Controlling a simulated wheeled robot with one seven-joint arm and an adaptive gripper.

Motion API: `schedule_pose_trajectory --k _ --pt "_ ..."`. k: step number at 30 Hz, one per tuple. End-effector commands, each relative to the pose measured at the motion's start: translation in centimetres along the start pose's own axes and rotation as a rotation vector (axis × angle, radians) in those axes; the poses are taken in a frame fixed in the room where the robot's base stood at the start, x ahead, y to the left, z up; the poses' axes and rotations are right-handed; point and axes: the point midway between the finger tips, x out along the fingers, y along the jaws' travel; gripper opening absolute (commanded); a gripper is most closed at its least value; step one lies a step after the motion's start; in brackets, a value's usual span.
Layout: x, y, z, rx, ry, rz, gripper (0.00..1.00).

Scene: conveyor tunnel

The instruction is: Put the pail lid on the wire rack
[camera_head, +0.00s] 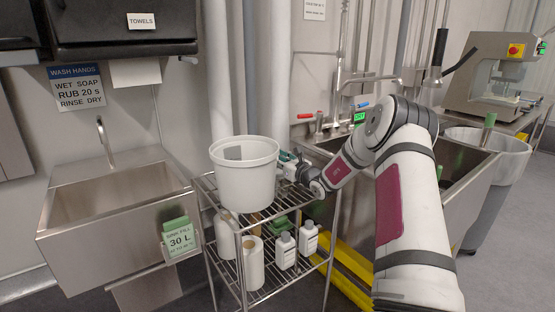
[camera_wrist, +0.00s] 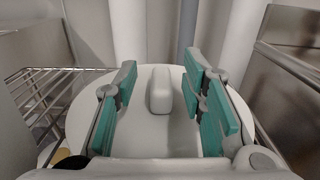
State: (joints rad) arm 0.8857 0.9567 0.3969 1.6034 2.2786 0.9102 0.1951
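The pail lid (camera_wrist: 137,133) is a white disc with a raised bar handle, seen under my gripper in the wrist view. My gripper (camera_wrist: 163,95) is open, with teal finger pads on either side of the handle and a gap on each side. In the head view my gripper (camera_head: 289,165) is just behind and right of a white pail (camera_head: 245,183), which hides the lid and part of the fingers. The pail stands on the top shelf of the wire rack (camera_head: 241,228). The rack's wires also show left of the lid in the wrist view (camera_wrist: 40,92). What bears the lid is hidden.
White bottles (camera_head: 285,251) and a paper roll (camera_head: 253,264) stand on the lower shelf. A steel hand sink (camera_head: 118,205) is left of the rack, a larger steel sink (camera_head: 462,182) right. Vertical pipes (camera_head: 266,75) rise behind. A grey bin (camera_head: 497,175) stands farther right.

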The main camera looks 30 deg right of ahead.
Motion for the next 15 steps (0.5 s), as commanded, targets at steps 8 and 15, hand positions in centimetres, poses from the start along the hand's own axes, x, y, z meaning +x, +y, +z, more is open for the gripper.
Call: schedule_pose_trajectory --k 8,15 --pt "-6.4 -0.2 0.1 0.000 0.003 -0.004 0.37" --pt "-10.3 -0.2 0.1 0.000 0.001 -0.003 0.37"
